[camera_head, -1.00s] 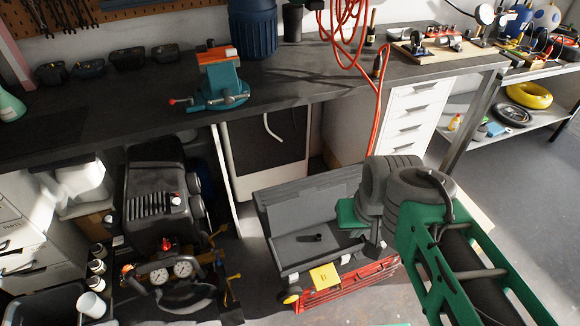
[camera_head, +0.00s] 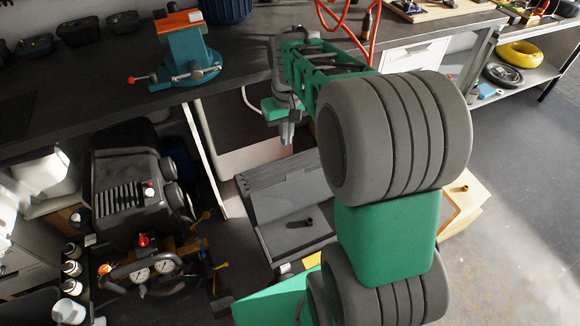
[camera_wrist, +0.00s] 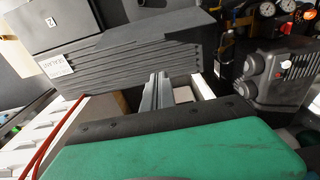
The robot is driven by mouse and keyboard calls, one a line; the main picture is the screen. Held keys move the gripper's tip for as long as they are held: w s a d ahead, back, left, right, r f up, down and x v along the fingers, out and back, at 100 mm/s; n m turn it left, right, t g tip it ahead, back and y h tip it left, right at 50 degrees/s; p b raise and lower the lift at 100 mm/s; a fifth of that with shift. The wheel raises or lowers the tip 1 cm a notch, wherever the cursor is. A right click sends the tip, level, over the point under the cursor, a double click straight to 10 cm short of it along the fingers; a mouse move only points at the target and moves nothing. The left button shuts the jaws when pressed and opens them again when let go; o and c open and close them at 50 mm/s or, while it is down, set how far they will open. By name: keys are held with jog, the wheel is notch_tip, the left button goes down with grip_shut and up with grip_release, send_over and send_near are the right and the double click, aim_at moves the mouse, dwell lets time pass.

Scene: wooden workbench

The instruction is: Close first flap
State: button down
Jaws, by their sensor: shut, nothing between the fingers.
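A dark grey box (camera_head: 290,232) stands on the floor in front of the workbench. Its flap (camera_head: 287,184) stands raised along the back edge, and a small dark part shows in the middle of its tray. My arm hides the box's right side. In the wrist view, a grey ribbed panel (camera_wrist: 130,55) with a small white label, seemingly the flap's back, fills the upper left. My gripper (camera_head: 287,140) points down above and behind the flap. In the wrist view its fingers (camera_wrist: 155,92) are together and empty, below the panel in the picture and seemingly apart from it.
The workbench (camera_head: 100,100) with a teal vise (camera_head: 190,55) lies behind and left of my gripper. A black compressor (camera_head: 135,185) with gauges stands left of the box. A white drawer cabinet (camera_head: 415,57) is behind my arm. Open floor (camera_head: 515,200) lies at the right.

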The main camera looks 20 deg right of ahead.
notch_tip(320, 180, down, 9)
jog(key=s, duration=0.2)
jog(key=shift+s+d+f+p, duration=0.2)
jog(key=shift+d+p, duration=0.1)
jog(key=shift+p, duration=0.15)
jog(key=shift+s, duration=0.1)
